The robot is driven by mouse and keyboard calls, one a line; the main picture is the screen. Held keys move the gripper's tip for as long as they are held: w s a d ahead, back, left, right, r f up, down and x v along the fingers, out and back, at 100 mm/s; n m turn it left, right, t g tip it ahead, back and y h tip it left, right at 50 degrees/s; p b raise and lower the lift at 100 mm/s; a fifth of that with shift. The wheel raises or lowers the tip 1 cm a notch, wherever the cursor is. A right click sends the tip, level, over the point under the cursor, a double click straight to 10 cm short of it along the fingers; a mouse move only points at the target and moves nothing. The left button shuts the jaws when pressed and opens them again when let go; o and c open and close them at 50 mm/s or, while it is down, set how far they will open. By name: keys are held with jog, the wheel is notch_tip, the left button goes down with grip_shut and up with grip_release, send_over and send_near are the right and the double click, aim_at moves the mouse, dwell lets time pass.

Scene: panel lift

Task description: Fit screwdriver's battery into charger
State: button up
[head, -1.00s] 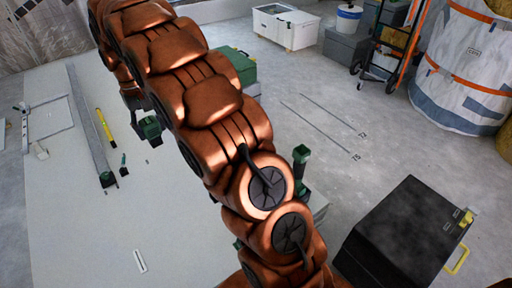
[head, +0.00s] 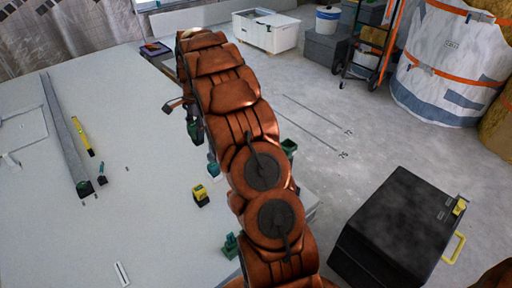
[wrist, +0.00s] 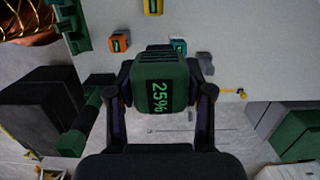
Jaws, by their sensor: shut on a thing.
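My gripper (wrist: 159,95) is shut on a green battery (wrist: 153,82) with a dark display reading 25%, in the wrist view. One finger is on each side of it. In the head view my arm hides most of the gripper. A large green toothed part (wrist: 78,28) shows at the top left of the wrist view. A dark green cylindrical part (wrist: 86,130) shows at lower left. I cannot tell whether either belongs to the charger or the screwdriver. On the table are an orange block (wrist: 119,41), a teal block (wrist: 178,46) and a yellow-and-black block (head: 201,197).
The white table (head: 110,205) is largely bare at front left. A long grey rail (head: 66,140) and a yellow level (head: 82,137) lie on its left. A black box (head: 395,230) stands on the floor at right. A hand truck (head: 370,45) stands behind.

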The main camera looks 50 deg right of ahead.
jog(key=s+d+f+m+t+h+b, duration=0.1)
jog(key=s+d+f+m+b, duration=0.25)
jog(key=d+f+m, duration=0.65)
jog(key=s+d+f+m+h+b, duration=0.1)
jog(key=s+d+f+m+b, duration=0.1)
jog(key=s+d+f+m, duration=0.75)
jog(key=w+d+f+n+b, duration=0.1)
jog(key=w+d+f+b, duration=0.1)
jog(key=w+f+b, duration=0.1)
jog(key=shift+w+d+f, duration=0.2)
jog(key=shift+w+d, duration=0.1)
jog(key=shift+w, duration=0.55)
jog(key=shift+w+f+p, duration=0.1)
jog(key=shift+f+p, duration=0.35)
dwell(0.6)
jog(key=shift+f, duration=1.85)
dwell(1.6)
jog(key=o, duration=1.4)
jog(key=shift+c, duration=0.2)
